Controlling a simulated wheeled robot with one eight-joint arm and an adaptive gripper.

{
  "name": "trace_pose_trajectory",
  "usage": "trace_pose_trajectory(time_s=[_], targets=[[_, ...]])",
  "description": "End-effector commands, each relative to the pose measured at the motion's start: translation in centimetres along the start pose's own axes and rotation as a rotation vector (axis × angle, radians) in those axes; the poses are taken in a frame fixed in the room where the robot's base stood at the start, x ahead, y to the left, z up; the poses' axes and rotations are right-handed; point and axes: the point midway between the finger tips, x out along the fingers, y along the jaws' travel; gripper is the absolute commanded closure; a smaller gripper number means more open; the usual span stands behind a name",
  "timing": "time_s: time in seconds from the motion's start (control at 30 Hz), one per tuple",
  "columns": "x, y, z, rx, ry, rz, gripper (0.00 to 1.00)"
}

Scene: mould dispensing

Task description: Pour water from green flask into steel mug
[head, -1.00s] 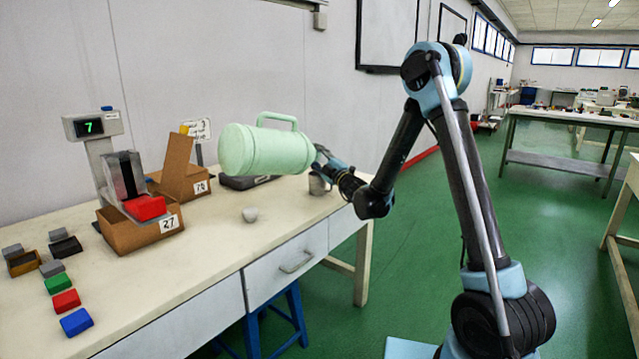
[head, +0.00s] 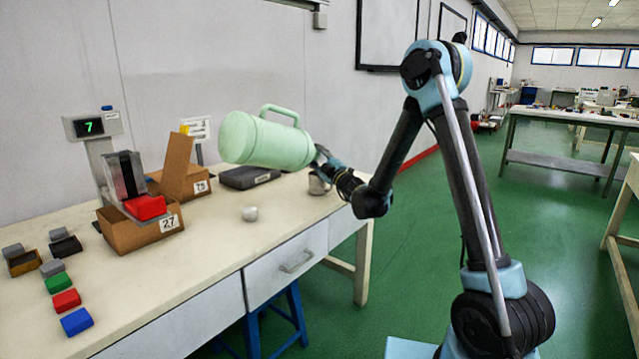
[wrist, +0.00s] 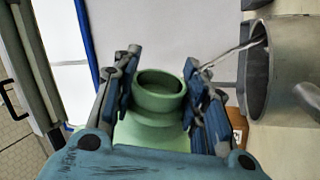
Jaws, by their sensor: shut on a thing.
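The pale green flask (head: 268,143) is held in the air above the table, tilted with its base up to the left and its neck down to the right. My gripper (head: 321,156) is shut on its neck. In the wrist view my gripper's fingers (wrist: 162,95) sit on both sides of the flask's open mouth (wrist: 160,83). The steel mug (head: 318,184) stands on the table below the neck, partly hidden by my gripper. In the wrist view the mug (wrist: 256,75) is at the right. A thin clear stream (wrist: 236,49) runs from beside the right finger to its opening.
A scale display (head: 90,127), cardboard boxes (head: 140,235) and a dark flat device (head: 248,177) stand further left and behind. Several coloured blocks lie at the front left.

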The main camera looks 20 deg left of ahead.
Motion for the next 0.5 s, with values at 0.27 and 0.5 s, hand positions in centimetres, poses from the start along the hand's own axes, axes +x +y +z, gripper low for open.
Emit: trace_pose_trajectory(time_s=[0.27,0.5], targets=[[0.18,-0.2,-0.41,0.014,-0.003,0.0,1.0],[0.27,-0.34,-0.68,0.026,-0.007,0.0,1.0]])
